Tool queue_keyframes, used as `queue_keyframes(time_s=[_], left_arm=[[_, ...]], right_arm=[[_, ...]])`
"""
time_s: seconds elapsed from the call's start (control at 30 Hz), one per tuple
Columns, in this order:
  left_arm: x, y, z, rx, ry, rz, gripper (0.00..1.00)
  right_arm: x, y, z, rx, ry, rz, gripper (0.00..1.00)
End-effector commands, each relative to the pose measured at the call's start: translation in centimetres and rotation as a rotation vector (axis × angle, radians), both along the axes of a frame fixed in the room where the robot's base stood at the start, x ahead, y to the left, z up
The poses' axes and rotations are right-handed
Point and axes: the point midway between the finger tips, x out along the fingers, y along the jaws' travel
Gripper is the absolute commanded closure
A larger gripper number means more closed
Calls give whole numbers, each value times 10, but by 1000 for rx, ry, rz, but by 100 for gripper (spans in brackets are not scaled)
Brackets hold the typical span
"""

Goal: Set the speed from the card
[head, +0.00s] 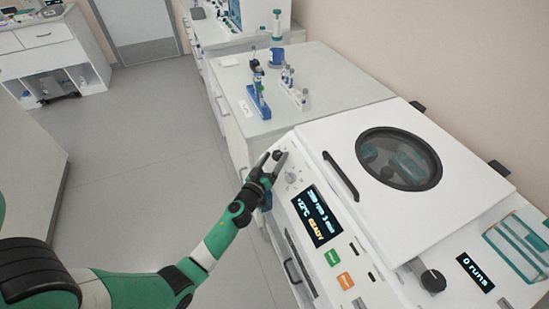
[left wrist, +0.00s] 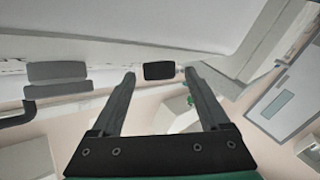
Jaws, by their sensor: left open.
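The white centrifuge has a display (head: 318,215) that appears to read 2000 rpm, 3 min, +22°C and READY; the first digits are hard to read. My left gripper (head: 276,158) is open at the panel's far left corner, by a dark knob that its fingers partly hide. A small light dial (head: 291,178) sits just beside the fingers. In the left wrist view my left gripper (left wrist: 159,73) shows spread fingers, with a dark block (left wrist: 158,71) seen between the tips; contact cannot be told. No card with a readable speed shows. My right gripper is out of view.
The round-windowed lid (head: 455,195) is closed. Green (head: 332,257) and orange (head: 346,281) buttons lie below the display. A black knob (head: 432,281) and a "0 runs" display (head: 475,272) are at right. Tube racks (head: 259,100) stand on the bench behind.

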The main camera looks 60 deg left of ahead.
Motion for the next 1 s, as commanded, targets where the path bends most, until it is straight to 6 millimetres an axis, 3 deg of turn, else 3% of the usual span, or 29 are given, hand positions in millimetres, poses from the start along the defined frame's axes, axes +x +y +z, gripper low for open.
queue_keyframes(time_s=[0.3, 0.73, 1.0], left_arm=[[3, 3, 0, -1, 0, 0, 23], [3, 2, 0, -1, -1, 0, 100], [3, 3, -1, 7, 1, -15, 100]], right_arm=[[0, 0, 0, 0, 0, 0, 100], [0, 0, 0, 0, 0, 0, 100], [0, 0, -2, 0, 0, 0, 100]])
